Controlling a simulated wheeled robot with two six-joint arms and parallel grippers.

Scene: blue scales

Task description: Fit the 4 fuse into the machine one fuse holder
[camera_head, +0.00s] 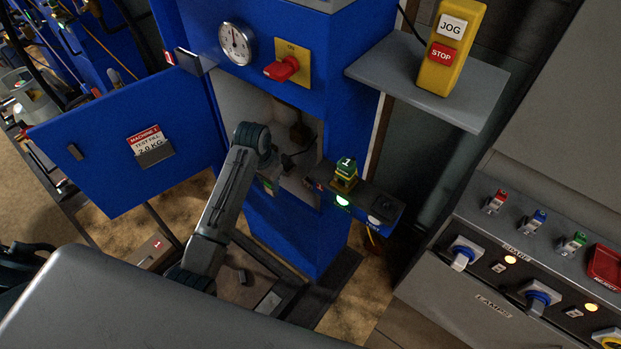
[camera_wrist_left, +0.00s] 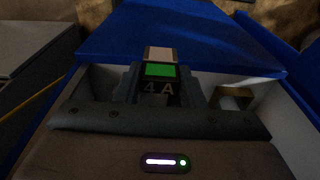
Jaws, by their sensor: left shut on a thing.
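A fuse (camera_wrist_left: 160,72) with a green band, a pale end and the marking 4 A shows in the left wrist view. My left gripper (camera_wrist_left: 159,92) is shut on it, one finger on each side. In the head view my left arm reaches into the open blue machine one cabinet (camera_head: 344,110), and the left gripper (camera_head: 268,182) is low inside the opening, partly hidden by the arm. The fuse holder cannot be made out; whether the fuse touches anything is unclear. My right gripper is not in view.
The cabinet door (camera_head: 100,150), labelled Machine 1, stands open at left. A small ledge with a lit green lamp (camera_head: 342,200) juts out at right. A grey shelf (camera_head: 480,95) carries a yellow jog/stop box (camera_head: 436,75). A grey control console (camera_head: 480,270) stands at lower right.

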